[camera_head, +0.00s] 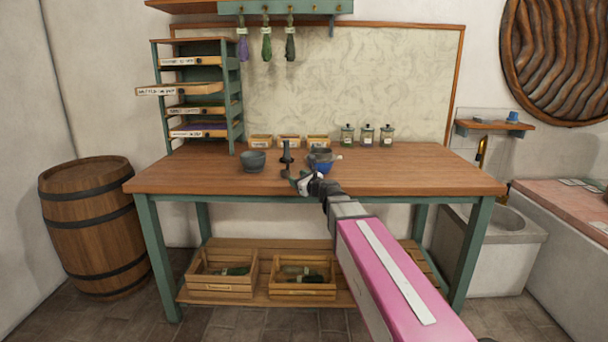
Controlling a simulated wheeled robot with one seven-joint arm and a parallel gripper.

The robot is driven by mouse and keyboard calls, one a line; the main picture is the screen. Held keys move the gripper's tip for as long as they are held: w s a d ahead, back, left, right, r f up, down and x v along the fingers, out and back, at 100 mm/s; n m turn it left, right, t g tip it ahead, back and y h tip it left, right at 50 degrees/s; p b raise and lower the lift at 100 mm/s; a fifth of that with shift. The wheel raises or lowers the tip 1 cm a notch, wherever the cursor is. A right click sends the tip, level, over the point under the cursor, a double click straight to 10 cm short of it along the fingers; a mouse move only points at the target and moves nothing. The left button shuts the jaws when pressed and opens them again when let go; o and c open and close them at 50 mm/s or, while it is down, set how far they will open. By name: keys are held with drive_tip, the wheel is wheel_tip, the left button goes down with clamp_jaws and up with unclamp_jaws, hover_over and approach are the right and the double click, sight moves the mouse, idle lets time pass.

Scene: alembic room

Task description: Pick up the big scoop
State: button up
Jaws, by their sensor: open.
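I cannot make out the big scoop for certain; the objects by my gripper are small and partly hidden. My gripper (301,183) is open at the front middle of the wooden table (420,178). A dark upright object (287,155) stands just behind it; I cannot tell what it is. A blue and grey bowl-like vessel (321,164) is behind my gripper to the right, partly covered by the arm. A dark grey bowl (253,162) stands to the left, apart from the gripper. I see nothing held between the fingers.
Several small wooden boxes (289,141) and glass jars (367,135) line the table's back. A drawer rack (198,95) stands at the back left. Herb bundles (266,42) hang above. A barrel (92,225) is left of the table. The table's right side is clear.

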sight(289, 166)
drive_tip(key=shift+m+t, duration=0.4)
drive_tip(key=shift+m, duration=0.4)
drive_tip(key=w, duration=0.2)
drive_tip(key=w+a+r, duration=0.1)
drive_tip(key=w, duration=0.2)
drive_tip(key=shift+w+a+r, duration=0.15)
drive_tip(key=shift+w+a, duration=0.15)
drive_tip(key=shift+a, duration=0.1)
drive_tip(key=shift+r+x, duration=0.15)
drive_tip(key=shift+x, duration=1.2)
drive_tip(key=shift+r+x, duration=0.2)
drive_tip(key=shift+x, duration=1.2)
drive_tip(key=shift+s+a, duration=0.1)
drive_tip(key=shift+s, duration=0.1)
clamp_jaws()
